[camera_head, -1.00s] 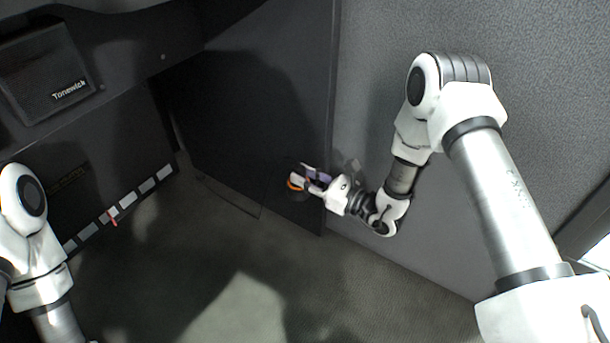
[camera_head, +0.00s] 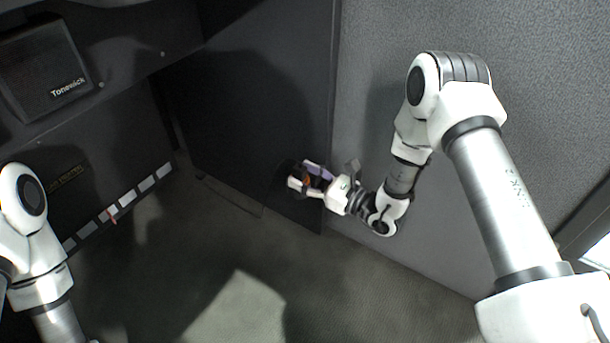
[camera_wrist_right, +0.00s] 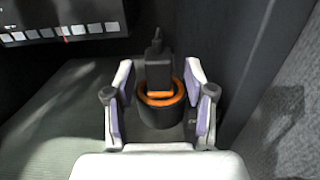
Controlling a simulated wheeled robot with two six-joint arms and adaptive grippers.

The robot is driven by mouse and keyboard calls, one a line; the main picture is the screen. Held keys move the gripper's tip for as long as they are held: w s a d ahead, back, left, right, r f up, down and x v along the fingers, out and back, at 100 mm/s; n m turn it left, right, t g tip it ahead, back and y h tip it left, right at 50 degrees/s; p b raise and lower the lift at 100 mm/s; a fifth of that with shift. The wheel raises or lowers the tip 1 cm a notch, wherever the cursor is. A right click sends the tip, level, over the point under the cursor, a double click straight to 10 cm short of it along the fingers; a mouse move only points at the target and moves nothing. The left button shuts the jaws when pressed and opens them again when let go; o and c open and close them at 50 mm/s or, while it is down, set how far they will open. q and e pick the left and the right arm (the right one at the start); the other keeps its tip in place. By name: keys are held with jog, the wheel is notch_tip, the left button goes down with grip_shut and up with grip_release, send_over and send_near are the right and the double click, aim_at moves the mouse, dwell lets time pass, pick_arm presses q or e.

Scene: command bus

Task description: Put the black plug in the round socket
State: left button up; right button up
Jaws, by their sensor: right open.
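The black plug (camera_wrist_right: 158,66) stands upright in the right wrist view, its lower end at the orange ring of the round socket (camera_wrist_right: 158,121). It appears to be in the ring; how deep it sits I cannot tell. The socket is a short dark cylinder. My right gripper (camera_wrist_right: 160,98) is open, with one finger on each side of the plug and socket; no grip shows. In the head view my right gripper (camera_head: 305,176) is low by the dark panel, with a bit of orange between its fingers. My left gripper is out of view; only its arm shows.
A dark panel (camera_head: 255,100) stands behind the gripper, and a grey textured wall (camera_head: 535,130) is close on its right. A row of pale squares (camera_head: 127,202) runs along the left console. The floor (camera_head: 350,300) in front is clear.

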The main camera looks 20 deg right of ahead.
notch_tip(320, 180, up, 10)
dwell(0.4)
